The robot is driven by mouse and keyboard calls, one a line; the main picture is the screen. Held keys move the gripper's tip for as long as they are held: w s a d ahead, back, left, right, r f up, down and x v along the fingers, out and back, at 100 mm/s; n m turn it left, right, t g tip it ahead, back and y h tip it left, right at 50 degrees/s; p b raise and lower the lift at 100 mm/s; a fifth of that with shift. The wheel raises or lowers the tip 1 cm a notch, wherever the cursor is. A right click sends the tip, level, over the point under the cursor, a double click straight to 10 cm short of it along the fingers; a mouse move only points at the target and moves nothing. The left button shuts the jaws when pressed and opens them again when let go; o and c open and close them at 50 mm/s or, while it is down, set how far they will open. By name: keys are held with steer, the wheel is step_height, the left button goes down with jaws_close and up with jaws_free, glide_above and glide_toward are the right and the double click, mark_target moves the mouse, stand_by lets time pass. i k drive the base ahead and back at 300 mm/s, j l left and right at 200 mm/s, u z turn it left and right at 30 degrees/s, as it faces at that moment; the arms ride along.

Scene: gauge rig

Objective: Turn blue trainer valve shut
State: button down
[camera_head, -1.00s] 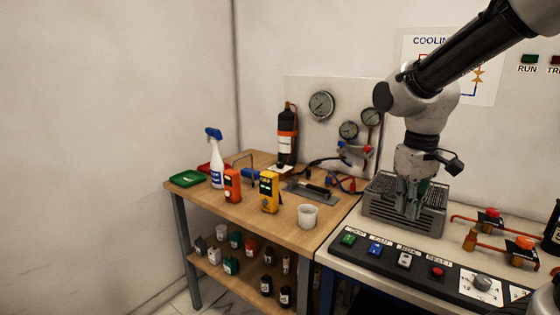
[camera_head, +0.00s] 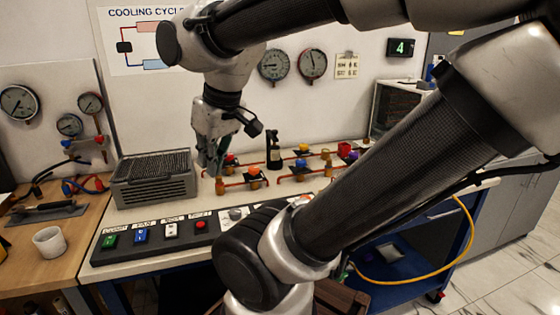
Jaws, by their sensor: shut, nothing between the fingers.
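A small valve with a blue knob (camera_head: 302,162) sits on the copper pipework of the trainer bench, right of my gripper. It is small here, and how far it is turned cannot be told. My gripper (camera_head: 209,164) points down, shut and empty, between the grey slatted unit and the left end of the pipework. It is apart from the blue valve.
Other valves stand close by: an orange knob (camera_head: 254,170), a red knob (camera_head: 231,158) and a yellow one (camera_head: 303,148). A black upright fitting (camera_head: 273,148) stands among them. The grey slatted unit (camera_head: 154,180) is to the left, a button panel (camera_head: 150,238) in front.

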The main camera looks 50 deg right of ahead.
mark_target(300, 163)
steer(key=z, duration=1.7)
